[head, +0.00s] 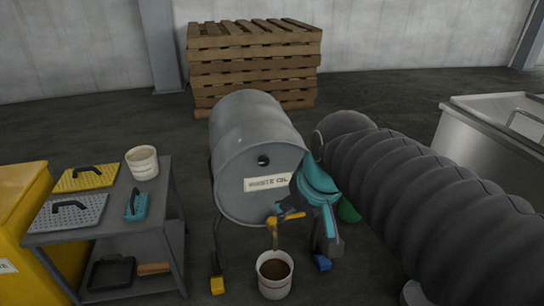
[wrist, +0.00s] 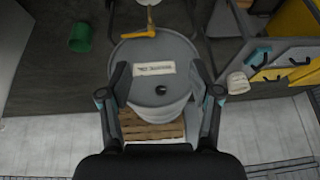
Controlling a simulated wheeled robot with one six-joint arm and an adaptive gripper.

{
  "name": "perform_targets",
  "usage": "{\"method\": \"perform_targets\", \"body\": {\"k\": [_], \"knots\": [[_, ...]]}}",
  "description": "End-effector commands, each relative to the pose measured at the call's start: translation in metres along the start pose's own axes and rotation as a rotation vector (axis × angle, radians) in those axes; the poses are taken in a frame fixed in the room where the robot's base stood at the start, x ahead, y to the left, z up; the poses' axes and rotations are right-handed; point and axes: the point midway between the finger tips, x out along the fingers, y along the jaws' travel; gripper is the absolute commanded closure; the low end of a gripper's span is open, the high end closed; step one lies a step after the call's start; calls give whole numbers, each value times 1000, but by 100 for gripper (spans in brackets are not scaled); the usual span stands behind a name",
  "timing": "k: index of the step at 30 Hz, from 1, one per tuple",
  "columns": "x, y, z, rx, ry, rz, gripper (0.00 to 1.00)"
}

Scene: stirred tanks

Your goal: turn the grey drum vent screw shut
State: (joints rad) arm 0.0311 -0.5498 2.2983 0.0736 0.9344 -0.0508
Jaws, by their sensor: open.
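The grey drum (head: 240,130) lies on its side on a dark stand, its end face labelled "WASTE OIL". A small dark round spot (head: 263,160) shows above the label, where the vent is; I cannot tell whether it is screwed in. It also shows in the wrist view (wrist: 161,90), where the picture is upside down. My gripper (head: 308,208) is in front of the drum's right side and hides part of the face. In the wrist view my gripper (wrist: 161,84) is open and empty, its fingers apart on either side of the drum face.
A yellow tap (head: 290,216) sits low on the drum, with a brown stream above a white bucket (head: 275,285) of dark liquid. A grey cart (head: 95,236) stands left. Pallets (head: 255,65) are behind, a steel tank (head: 480,140) right. A green container (wrist: 80,38) is on the floor.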

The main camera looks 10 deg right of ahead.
Motion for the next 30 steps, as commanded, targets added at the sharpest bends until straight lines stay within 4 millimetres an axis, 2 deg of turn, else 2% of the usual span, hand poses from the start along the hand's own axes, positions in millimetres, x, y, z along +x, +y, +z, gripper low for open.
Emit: {"method": "perform_targets", "body": {"k": [1,9,15,18,24,30], "knots": [[4,1,-22,11,-11,-10,37],[28,9,-127,47,-44,-77,37],[64,22,-197,71,-61,-130,37],[82,28,-224,79,-65,-154,37],[106,38,-257,87,-67,-184,37],[119,39,-264,90,-69,-194,37]]}}
